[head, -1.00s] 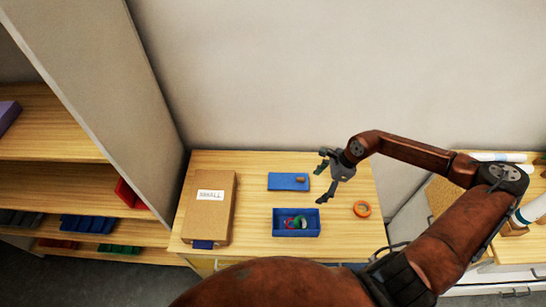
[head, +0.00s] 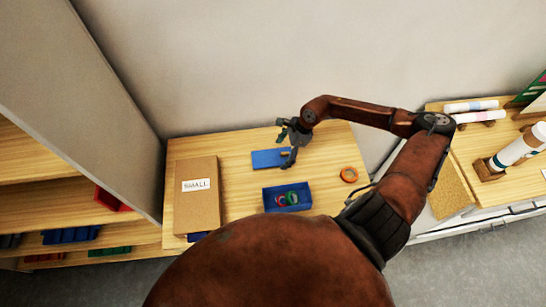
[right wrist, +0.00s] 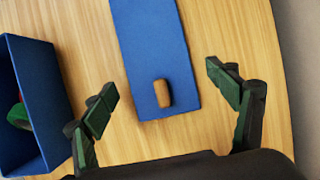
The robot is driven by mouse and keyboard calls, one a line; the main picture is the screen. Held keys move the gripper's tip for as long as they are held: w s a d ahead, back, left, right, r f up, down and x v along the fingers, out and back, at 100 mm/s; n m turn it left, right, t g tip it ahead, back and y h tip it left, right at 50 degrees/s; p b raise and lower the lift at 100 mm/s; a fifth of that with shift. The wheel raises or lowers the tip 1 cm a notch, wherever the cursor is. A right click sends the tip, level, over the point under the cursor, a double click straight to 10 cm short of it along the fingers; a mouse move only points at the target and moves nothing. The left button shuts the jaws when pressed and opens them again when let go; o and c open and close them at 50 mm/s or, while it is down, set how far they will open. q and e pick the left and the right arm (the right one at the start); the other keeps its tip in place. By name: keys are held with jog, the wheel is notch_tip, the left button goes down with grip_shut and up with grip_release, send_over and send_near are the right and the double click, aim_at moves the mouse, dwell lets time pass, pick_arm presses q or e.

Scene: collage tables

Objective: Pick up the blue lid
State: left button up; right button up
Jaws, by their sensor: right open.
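The blue lid (head: 268,159) lies flat on the wooden table, behind the open blue box (head: 288,196). In the right wrist view the lid (right wrist: 152,45) shows a small brown knob (right wrist: 162,93) near its near end. My right gripper (head: 287,143) is at the lid's right end in the head view. In the right wrist view its open fingers (right wrist: 168,90) stand apart on either side of the lid's knob end, with nothing between them gripped. The blue box (right wrist: 30,105) is at the left there. My left gripper is not in view.
The blue box holds green and red rolls (head: 290,198). An orange ring (head: 349,174) lies right of it. A cardboard box marked SMALL (head: 196,205) stands on the table's left side. A shelf unit (head: 120,150) is at the left; a side table with white rolls (head: 515,150) is at the right.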

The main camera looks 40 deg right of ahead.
jog(key=shift+a+f, duration=0.1)
jog(key=shift+f, duration=0.1)
jog(key=shift+c, duration=0.4)
jog(key=c, duration=1.1)
